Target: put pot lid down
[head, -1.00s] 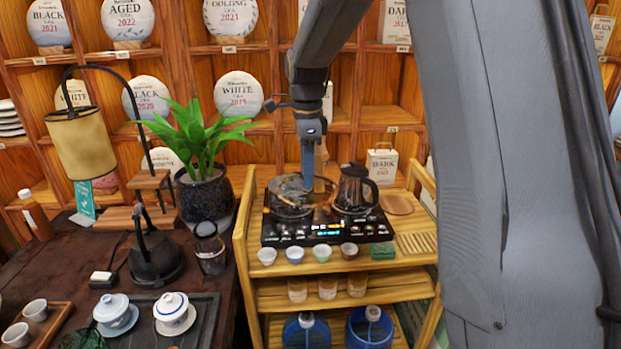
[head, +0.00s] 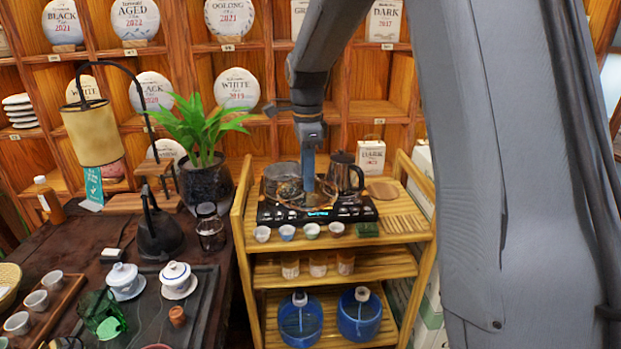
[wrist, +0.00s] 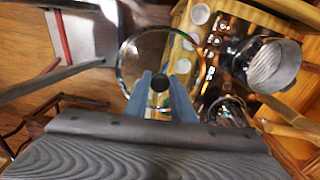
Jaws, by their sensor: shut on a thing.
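The pot lid (wrist: 143,52) is a clear glass disc with a dark rim and a black knob. In the wrist view my gripper (wrist: 160,88) is shut on the knob, with a blue finger on each side. In the head view the lid (head: 291,197) is in front of the open steel pot (head: 281,177), above the black cooktop (head: 349,211). I cannot tell the gap between lid and cooktop. My gripper (head: 309,190) reaches down onto the lid from above. The dark glass kettle (head: 343,174) stands right of the pot.
Several small cups (head: 287,232) line the wooden cart's (head: 408,237) front edge. A round wooden coaster (head: 382,190) and a slatted wooden piece (head: 407,223) lie to the right. A potted plant (head: 205,181) stands left of the cart, on the dark tea table (head: 83,233).

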